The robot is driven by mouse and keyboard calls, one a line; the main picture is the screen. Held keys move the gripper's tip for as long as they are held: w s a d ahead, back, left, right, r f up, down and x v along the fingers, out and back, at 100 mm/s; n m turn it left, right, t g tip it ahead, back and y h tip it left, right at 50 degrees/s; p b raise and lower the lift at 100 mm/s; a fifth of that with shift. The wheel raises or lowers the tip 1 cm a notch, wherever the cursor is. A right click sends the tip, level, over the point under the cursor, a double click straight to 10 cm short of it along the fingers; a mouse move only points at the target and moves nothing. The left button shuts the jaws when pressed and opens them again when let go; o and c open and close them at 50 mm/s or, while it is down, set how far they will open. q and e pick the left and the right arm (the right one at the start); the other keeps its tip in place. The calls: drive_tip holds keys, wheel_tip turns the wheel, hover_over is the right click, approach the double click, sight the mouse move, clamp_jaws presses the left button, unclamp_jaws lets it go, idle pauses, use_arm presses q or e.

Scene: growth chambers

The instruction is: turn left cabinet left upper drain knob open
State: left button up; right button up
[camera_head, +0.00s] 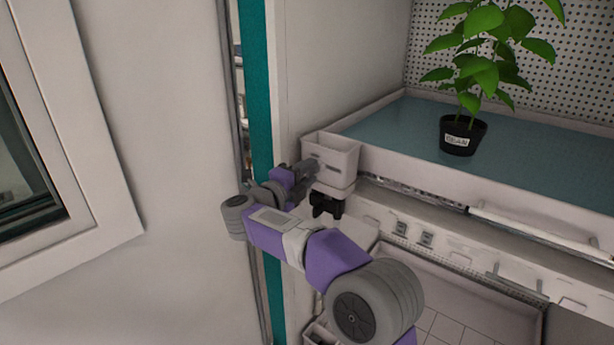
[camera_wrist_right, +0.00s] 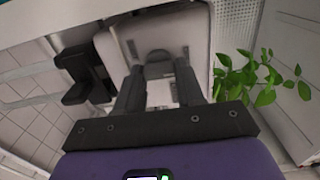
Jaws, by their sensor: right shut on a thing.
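My right gripper (camera_head: 308,172) reaches the front left corner of the cabinet's upper shelf, at a pale box (camera_head: 331,154). In the right wrist view its two dark fingers (camera_wrist_right: 158,72) stand on either side of a small grey knob (camera_wrist_right: 158,58) on the pale box face, and they are shut on it. This looks like the drain knob; in the head view the gripper hides it. A black fitting (camera_head: 326,204) sits just below the box, and it also shows left of the fingers in the right wrist view (camera_wrist_right: 84,74). My left gripper is not in view.
A potted plant labelled BEAN (camera_head: 462,134) stands on the blue-grey upper tray (camera_head: 395,124). A teal cabinet edge (camera_head: 256,100) lies close left of my right gripper. A pale rail with small fittings (camera_head: 400,229) runs below the tray, above a tiled lower level.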

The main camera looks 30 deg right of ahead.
drive_tip(key=o, duration=1)
drive_tip(key=shift+o, duration=0.2)
drive_tip(key=p+v, duration=0.1)
drive_tip(key=v, duration=0.6)
drive_tip(key=shift+a, duration=0.3)
drive_tip(key=shift+s, duration=0.1)
